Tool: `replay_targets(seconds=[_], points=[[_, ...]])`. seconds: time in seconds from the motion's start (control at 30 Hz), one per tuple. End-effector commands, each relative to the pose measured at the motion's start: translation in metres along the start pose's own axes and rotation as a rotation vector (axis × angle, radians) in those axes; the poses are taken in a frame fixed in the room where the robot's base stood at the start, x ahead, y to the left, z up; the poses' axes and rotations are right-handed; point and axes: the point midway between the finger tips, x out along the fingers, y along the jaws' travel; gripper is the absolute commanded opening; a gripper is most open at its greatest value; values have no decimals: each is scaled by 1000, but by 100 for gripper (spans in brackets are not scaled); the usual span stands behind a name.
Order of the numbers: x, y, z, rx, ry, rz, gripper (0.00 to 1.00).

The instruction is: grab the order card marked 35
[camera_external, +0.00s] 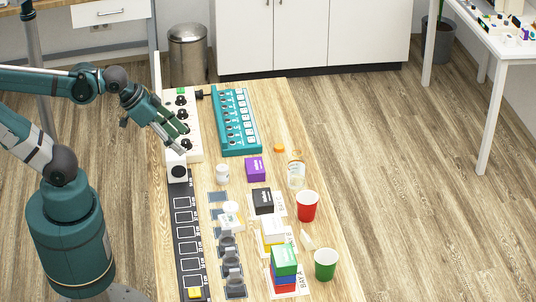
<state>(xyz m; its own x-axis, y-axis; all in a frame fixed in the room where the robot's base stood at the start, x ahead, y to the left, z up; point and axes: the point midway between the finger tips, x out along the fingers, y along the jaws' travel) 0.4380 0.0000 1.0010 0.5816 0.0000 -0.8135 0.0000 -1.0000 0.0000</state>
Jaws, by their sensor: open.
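I cannot make out any card marked 35. White sheets lie under the boxes on the wooden table; one sheet (313,294) at the near end seems to read BAY A, and the print on the others is too small to read. My gripper (181,143) is open and appears empty. It is above the left side of the table, near the near end of a white panel with black knobs (195,152) and just beyond a white block with a black disc (177,161). I cannot tell whether it touches either.
A teal board (240,140) lies at the table's far end. A black marked strip (180,203) runs along the left edge.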

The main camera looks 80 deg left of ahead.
Motion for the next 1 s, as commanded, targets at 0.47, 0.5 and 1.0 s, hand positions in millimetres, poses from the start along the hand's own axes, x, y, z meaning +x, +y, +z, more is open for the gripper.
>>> replay_targets(seconds=[0.47, 0.5, 1.0], points=[[0, 4, -13, -6, -15, 6, 54], [0, 5, -16, -8, -20, 7, 54], [12, 32, -79, -40, -114, 31, 54]])
